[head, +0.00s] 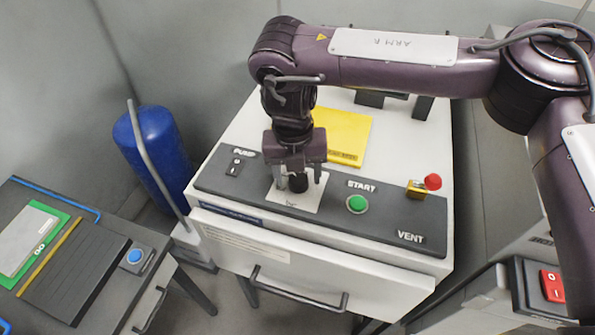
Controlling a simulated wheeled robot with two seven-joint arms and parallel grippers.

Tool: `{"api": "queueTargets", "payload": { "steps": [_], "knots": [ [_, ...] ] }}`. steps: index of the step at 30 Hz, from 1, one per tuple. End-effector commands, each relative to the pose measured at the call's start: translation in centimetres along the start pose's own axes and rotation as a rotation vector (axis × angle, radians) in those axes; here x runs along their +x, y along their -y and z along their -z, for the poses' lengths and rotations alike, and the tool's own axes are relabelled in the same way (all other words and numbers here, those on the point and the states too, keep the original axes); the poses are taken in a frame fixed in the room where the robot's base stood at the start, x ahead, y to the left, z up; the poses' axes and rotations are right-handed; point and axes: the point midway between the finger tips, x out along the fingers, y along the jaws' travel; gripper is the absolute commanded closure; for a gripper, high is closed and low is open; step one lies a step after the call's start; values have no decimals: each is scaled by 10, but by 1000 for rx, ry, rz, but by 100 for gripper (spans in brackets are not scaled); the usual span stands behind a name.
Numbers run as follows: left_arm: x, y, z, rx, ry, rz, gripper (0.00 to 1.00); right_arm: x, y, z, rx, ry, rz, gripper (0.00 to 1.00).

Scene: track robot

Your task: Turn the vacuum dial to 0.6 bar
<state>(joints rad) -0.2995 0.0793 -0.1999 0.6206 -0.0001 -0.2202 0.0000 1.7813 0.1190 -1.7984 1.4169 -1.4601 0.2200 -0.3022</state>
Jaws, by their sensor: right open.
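The vacuum dial (298,184) is a small dark knob on a white square plate, on the dark control panel of the white machine. My right gripper (299,180) is above the panel, pointing down, with its fingers open on either side of the dial. Whether the fingers touch the dial cannot be told. The plate's scale markings are mostly hidden or too small to read, so the dial's setting cannot be told. My left gripper is not in view.
A yellow sheet (350,132) lies behind the gripper. A blue cylinder (155,150) stands left. A side bench (75,270) is at lower left.

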Motion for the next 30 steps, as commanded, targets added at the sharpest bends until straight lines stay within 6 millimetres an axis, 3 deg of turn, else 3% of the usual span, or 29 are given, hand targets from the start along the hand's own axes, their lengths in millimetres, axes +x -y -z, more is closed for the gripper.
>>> {"api": "queueTargets", "payload": {
  "steps": [5,18,30],
  "knots": [
    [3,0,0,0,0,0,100,-10,0,-1,-1,4,1,42],
    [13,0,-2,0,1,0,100,-72,0,-1,0,4,1,42],
    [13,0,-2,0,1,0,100,-78,0,0,0,0,0,42]
  ]
}}
